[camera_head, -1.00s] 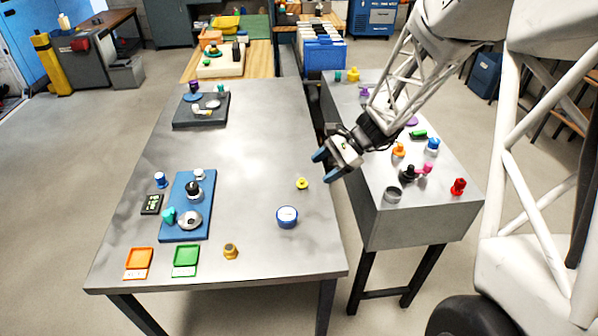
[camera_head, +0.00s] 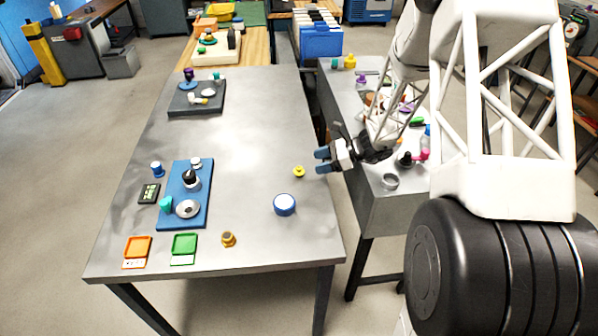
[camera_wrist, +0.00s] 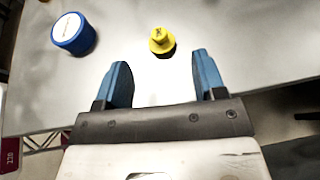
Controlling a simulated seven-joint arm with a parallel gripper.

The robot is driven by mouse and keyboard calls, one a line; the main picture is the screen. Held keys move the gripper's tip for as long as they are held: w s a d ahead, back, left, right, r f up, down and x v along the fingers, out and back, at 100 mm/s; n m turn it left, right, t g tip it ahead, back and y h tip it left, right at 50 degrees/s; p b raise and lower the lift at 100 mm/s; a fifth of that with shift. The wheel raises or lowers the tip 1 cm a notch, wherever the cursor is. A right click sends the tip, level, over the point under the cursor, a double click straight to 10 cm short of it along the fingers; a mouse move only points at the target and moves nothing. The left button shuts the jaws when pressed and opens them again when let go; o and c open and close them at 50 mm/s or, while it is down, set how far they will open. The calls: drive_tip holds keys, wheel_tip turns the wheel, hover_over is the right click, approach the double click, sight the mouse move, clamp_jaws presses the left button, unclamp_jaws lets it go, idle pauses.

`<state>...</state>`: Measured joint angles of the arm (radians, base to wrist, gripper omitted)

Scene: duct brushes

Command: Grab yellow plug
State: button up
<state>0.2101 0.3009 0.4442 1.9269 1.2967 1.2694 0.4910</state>
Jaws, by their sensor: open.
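The yellow plug (camera_head: 299,171) is small and stands on the grey metal table (camera_head: 247,115) near its right edge. In the wrist view the plug (camera_wrist: 162,41) lies beyond the fingertips, roughly centred between them. My gripper (camera_head: 322,160) is just right of the plug in the head view, at the table's right edge. In the wrist view the gripper (camera_wrist: 162,72) has its two blue fingers spread apart with nothing between them. The gripper and the plug do not touch.
A round blue-and-white container (camera_head: 284,205) stands in front of the plug, and also shows in the wrist view (camera_wrist: 73,34). A brass-coloured fitting (camera_head: 228,240) is near the front edge. A blue board (camera_head: 197,212) with parts is at left. A second bench (camera_head: 372,215) is at right.

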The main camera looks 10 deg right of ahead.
sight(299, 167)
drive_tip(key=shift+a, duration=0.1)
drive_tip(key=shift+x, duration=1.25)
drive_tip(key=shift+f, duration=0.1)
drive_tip(key=shift+x, duration=2.5)
drive_tip(key=c, duration=0.9)
